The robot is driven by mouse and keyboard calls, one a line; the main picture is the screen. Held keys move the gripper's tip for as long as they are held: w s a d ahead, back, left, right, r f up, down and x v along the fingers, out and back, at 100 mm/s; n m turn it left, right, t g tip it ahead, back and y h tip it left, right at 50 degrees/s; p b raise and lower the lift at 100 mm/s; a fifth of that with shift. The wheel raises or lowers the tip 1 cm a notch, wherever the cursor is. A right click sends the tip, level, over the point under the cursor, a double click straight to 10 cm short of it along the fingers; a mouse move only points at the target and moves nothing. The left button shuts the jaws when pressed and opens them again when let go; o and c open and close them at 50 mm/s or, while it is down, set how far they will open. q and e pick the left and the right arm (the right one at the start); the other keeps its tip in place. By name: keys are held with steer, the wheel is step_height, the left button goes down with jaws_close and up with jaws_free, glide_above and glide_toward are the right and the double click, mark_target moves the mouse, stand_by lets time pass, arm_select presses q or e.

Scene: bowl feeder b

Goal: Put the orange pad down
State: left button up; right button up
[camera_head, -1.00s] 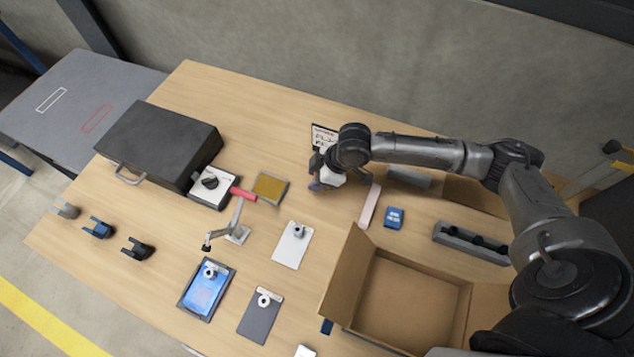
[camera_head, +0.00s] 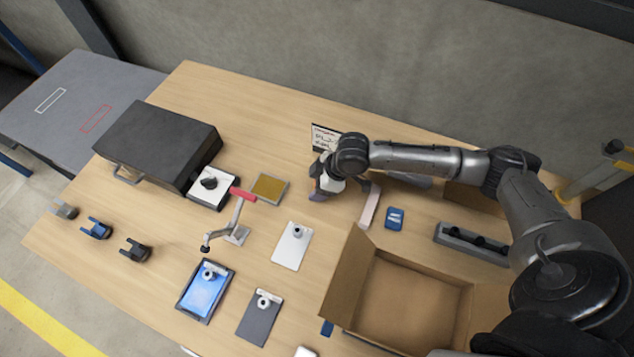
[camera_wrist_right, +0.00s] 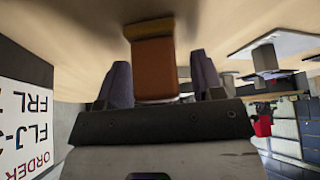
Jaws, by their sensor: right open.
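The orange pad (camera_wrist_right: 155,68) shows in the right wrist view, between the two dark fingers of my right gripper (camera_wrist_right: 160,80). The fingers stand apart, with a clear gap on the pad's right side. The pad's far end meets a tan strip against the pale wood table surface; whether it rests fully there I cannot tell. In the head view my right gripper (camera_head: 327,188) is low over the back middle of the table, in front of the order sign, and the pad cannot be made out there. My left gripper is not in view.
The order sign (camera_head: 324,139) stands just behind the gripper. A pale pink bar (camera_head: 369,206) and a blue box (camera_head: 394,219) lie to its right. An open cardboard box (camera_head: 410,300) is in front. A yellow-topped tray (camera_head: 269,188) lies to the left, with bare table between.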

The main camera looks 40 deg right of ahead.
steer(key=shift+r, duration=0.1)
steer(key=p+v, duration=0.2)
steer(key=v, duration=1)
stand_by(0.4)
